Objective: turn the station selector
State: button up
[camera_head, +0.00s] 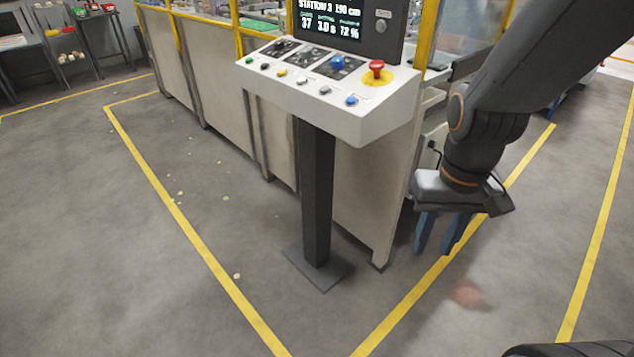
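A sloped white control panel (377,110) stands on a dark post. Its upper row has several black dial plates. A blue knob (338,62) stands on the right plate; the left dial (281,47) and middle dial (307,55) are dark. I cannot tell from labels which one is the station selector, as they are too small to read. The screen (338,22) above reads "STATION 3". My gripper (438,246) hangs to the right of the panel and below it, with its two blue fingers pointing down. The fingers are apart and nothing shows between them.
A red mushroom button (377,68) on a yellow disc sits right of the blue knob. Small coloured buttons (302,80) line the front edge. The panel's post (318,195) stands on a flat base. The machine's walls lie behind. The floor in front is open, with yellow lines.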

aim_at(279, 45)
jog(key=u, duration=1.7)
jog(key=i, duration=2.4)
jog(key=z, duration=2)
